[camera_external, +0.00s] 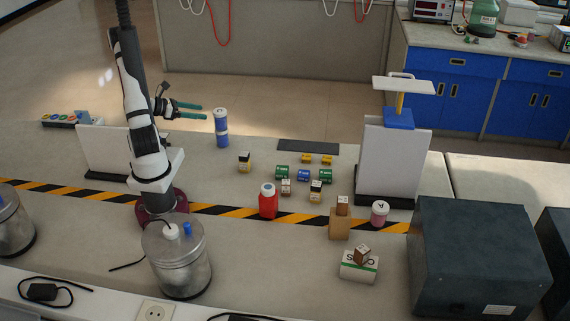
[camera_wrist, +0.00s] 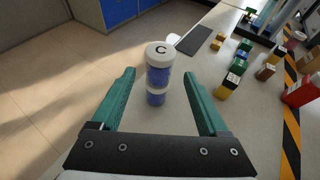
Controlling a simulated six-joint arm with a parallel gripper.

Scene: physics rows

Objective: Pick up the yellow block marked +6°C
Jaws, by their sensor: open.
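My gripper (camera_external: 203,111) is open and empty, held above the table's left part; its two green fingers also show in the wrist view (camera_wrist: 159,73). Several yellow blocks stand on the table to its right and below. One yellow-and-black block (camera_external: 244,165) with a white top stands nearest, and another (camera_external: 316,193) stands farther right. Two smaller yellow blocks (camera_external: 306,159) (camera_external: 326,161) lie near the dark mat. In the wrist view, a yellow-and-black block (camera_wrist: 226,88) is right of the fingers. I cannot read a +6°C mark on any of them.
A blue jar (camera_external: 222,140) with a white lid stands near the gripper; the wrist view shows its lid (camera_wrist: 160,53) marked C.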

